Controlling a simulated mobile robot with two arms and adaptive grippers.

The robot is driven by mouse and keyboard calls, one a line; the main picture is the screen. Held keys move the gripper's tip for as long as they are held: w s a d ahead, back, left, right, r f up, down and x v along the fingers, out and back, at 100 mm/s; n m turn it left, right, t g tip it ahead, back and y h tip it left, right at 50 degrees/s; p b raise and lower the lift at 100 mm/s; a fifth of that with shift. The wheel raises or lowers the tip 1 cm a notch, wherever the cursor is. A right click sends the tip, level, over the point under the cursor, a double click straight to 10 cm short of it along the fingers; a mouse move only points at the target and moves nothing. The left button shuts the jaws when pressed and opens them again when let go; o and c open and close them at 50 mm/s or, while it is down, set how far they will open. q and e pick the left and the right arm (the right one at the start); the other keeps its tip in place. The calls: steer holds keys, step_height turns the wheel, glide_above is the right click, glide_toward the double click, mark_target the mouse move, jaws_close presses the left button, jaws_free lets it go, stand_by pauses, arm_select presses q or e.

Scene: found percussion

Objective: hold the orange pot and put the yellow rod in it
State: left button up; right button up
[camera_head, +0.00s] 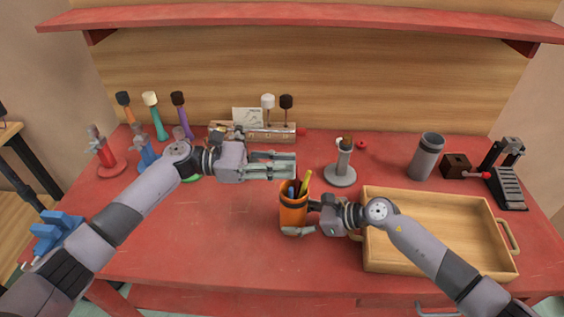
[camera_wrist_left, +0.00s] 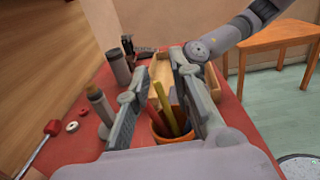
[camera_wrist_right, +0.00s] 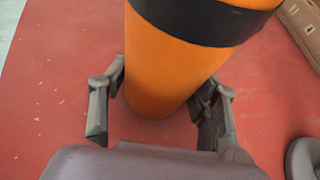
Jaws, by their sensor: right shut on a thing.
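The orange pot (camera_head: 293,214) with dark bands is near the middle of the table. My right gripper (camera_head: 307,218) is shut on its side; in the right wrist view the fingers flank the orange wall (camera_wrist_right: 165,60). I cannot tell whether the pot touches the table. The yellow rod (camera_head: 305,182) stands in the pot, leaning, with its upper end above the rim; it also shows in the left wrist view (camera_wrist_left: 164,105). My left gripper (camera_head: 293,165) is open just above and behind the pot, its fingers apart and apparently not touching the rod.
A blue rod (camera_head: 291,192) and a reddish rod (camera_wrist_left: 177,104) are also in the pot. A wooden tray (camera_head: 376,260) lies right, under my right arm. A grey stand (camera_head: 342,165) and grey cylinder (camera_head: 427,158) are behind.

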arm_select(q)
steer(key=a, duration=1.2)
steer(key=shift+s, duration=0.1)
stand_by(0.9)
arm_select(e)
steer(key=o, duration=0.9)
steer(key=shift+o, duration=0.2)
